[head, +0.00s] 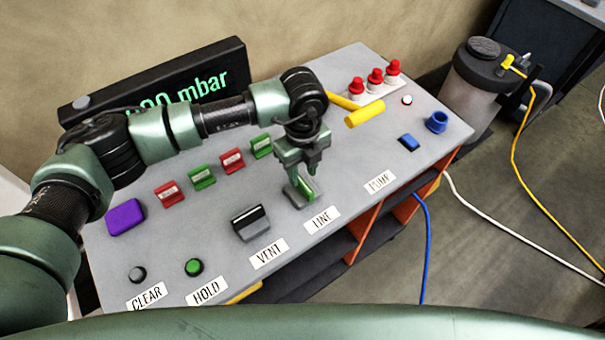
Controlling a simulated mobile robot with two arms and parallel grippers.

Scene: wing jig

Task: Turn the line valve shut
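A yellow handle (365,113) stands on the grey panel, with another yellow piece beside it partly hidden by my arm. It carries no label that I can see, so I cannot tell surely whether it is the line valve. A green rocker (307,188) sits in a grey frame just above the LINE label (322,219). My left gripper (300,168) points down right over this rocker, its fingers apart. I cannot tell whether they touch the rocker. My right gripper is out of view.
A dark display (205,90) reading mbar stands behind the panel (345,160), its first digit hidden. A black rocker (250,222) sits above VENT. Red and green switches, a purple block (125,217), red-topped knobs (375,77) and a blue ring (437,121) crowd the panel.

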